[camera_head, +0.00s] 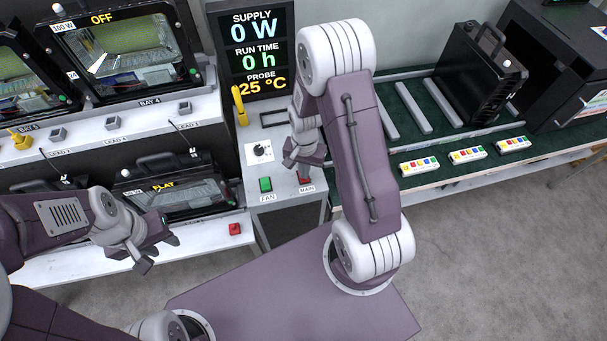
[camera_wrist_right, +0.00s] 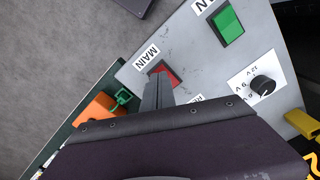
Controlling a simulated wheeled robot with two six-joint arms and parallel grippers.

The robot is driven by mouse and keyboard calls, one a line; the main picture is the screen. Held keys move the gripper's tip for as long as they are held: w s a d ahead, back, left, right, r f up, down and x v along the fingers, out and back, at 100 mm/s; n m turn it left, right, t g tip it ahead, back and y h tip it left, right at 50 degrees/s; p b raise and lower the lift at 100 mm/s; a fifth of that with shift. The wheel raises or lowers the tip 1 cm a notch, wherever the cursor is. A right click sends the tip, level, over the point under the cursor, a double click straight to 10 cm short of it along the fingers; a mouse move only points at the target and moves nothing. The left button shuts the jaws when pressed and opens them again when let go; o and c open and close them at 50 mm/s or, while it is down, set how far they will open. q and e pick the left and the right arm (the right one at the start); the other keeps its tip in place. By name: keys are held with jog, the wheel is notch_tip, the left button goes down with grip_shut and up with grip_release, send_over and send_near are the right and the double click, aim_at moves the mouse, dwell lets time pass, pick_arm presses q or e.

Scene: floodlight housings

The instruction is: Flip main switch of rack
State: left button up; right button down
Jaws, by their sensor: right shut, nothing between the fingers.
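The red MAIN switch (camera_head: 306,181) sits on the grey control panel (camera_head: 286,205), beside its MAIN label. It also shows in the right wrist view (camera_wrist_right: 170,72), partly hidden by my fingers. My right gripper (camera_head: 303,166) is shut and empty, pointing down at the MAIN switch. In the right wrist view its closed fingertips (camera_wrist_right: 158,85) overlap the switch; I cannot tell if they touch it. My left gripper (camera_head: 158,256) is open and empty, away at the lower left. The display (camera_head: 252,50) reads supply 0 W, run time 0 h, probe 25 °C.
A green FAN switch (camera_head: 265,184) and a black knob (camera_head: 260,150) share the panel. A yellow probe (camera_head: 239,105) stands behind them. Floodlights fill the left racks; one (camera_head: 125,50) reads OFF, another (camera_head: 175,192) FLAT. A black housing (camera_head: 482,75) stands on the green bench at right.

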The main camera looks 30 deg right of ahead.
jog(key=shift+f+b, duration=0.6)
jog(key=shift+f, duration=0.25)
jog(key=shift+r, duration=0.15)
notch_tip(320, 180, up, 7)
jog(key=p, duration=0.6)
jog(key=shift+p, duration=0.4)
